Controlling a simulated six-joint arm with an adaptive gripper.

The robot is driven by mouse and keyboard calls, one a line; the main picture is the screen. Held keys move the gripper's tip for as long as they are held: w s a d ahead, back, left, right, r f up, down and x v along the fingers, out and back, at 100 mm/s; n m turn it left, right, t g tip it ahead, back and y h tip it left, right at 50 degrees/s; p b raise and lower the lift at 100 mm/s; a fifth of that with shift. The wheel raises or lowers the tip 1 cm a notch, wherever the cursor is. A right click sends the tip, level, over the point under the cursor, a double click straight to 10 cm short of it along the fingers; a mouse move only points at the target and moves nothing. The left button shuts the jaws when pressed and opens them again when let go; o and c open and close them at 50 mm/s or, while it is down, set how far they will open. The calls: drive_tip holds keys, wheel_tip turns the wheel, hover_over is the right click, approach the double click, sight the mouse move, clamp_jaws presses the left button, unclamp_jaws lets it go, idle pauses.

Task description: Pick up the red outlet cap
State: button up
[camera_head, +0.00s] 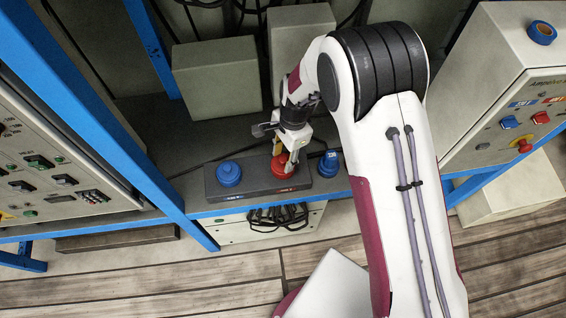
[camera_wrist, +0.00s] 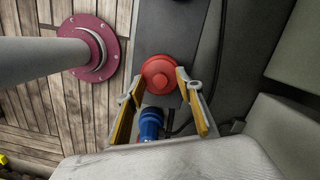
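The red outlet cap (camera_head: 284,167) sits on a long dark block (camera_head: 254,185) on the blue-edged shelf. In the wrist view the round red cap (camera_wrist: 159,73) is just beyond and between the fingertips. My gripper (camera_head: 285,156) is over the cap, pointing down, and hides part of it in the head view. In the wrist view my gripper (camera_wrist: 159,82) is open, with one yellow-lined finger at each side of the cap's near edge. I cannot tell whether either finger touches it.
A blue cap (camera_head: 229,173) stands on the block's left end. A blue connector (camera_head: 328,163) is right of the block, and shows between the fingers in the wrist view (camera_wrist: 151,122). Grey boxes (camera_head: 216,78) stand behind. Control cabinets flank the shelf, the right one (camera_head: 492,80) holding blue tape (camera_head: 542,32).

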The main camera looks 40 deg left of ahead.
sight(284, 160)
idle(0.3)
drive_tip(key=c, duration=1)
drive_tip(key=shift+r, duration=5)
drive_tip(key=shift+n, duration=0.3)
